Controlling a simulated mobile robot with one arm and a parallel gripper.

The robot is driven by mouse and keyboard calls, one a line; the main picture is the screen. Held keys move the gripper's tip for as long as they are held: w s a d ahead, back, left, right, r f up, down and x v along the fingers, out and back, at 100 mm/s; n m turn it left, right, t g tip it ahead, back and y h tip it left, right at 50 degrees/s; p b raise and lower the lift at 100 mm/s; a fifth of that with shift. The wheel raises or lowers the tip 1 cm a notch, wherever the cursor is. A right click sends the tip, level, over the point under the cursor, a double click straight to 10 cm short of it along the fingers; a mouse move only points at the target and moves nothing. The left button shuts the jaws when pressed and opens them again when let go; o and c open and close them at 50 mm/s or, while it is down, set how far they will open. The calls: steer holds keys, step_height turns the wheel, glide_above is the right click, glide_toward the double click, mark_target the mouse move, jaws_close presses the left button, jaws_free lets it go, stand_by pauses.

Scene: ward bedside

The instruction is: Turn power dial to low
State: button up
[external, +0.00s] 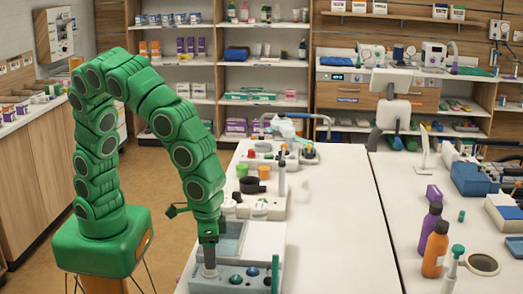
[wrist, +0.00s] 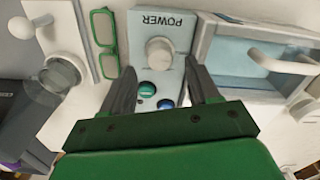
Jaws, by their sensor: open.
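The power dial (wrist: 159,52) is a pale round knob on a light blue-grey panel (wrist: 178,72). The word POWER appears upside down above it in the wrist view. A green button (wrist: 147,88) and a blue button (wrist: 165,104) are on the panel between the dial and my gripper's palm. My gripper (wrist: 159,72) is open, with one dark finger on each side of the panel and the dial roughly between and just ahead of the tips. I cannot tell whether a finger touches anything. In the external view my gripper (external: 209,262) points down at the device, hiding the dial.
Green-framed glasses (wrist: 104,43) lie left of the panel in the wrist view. A white-handled box (wrist: 265,60) stands close on the right. A clear round container (wrist: 62,73) is at left. Bottles (external: 434,250) stand on the right table; the central white tabletop (external: 335,220) is mostly clear.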

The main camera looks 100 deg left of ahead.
steer(key=shift+f, duration=1.5)
steer(key=c, duration=1)
steer(key=shift+c, duration=0.2)
steer(key=shift+m, duration=0.3)
steer(key=m, duration=0.5)
steer(key=shift+d+m, duration=0.1)
steer(key=shift+m, duration=0.2)
steer(key=m, duration=0.5)
steer(key=shift+m, duration=0.4)
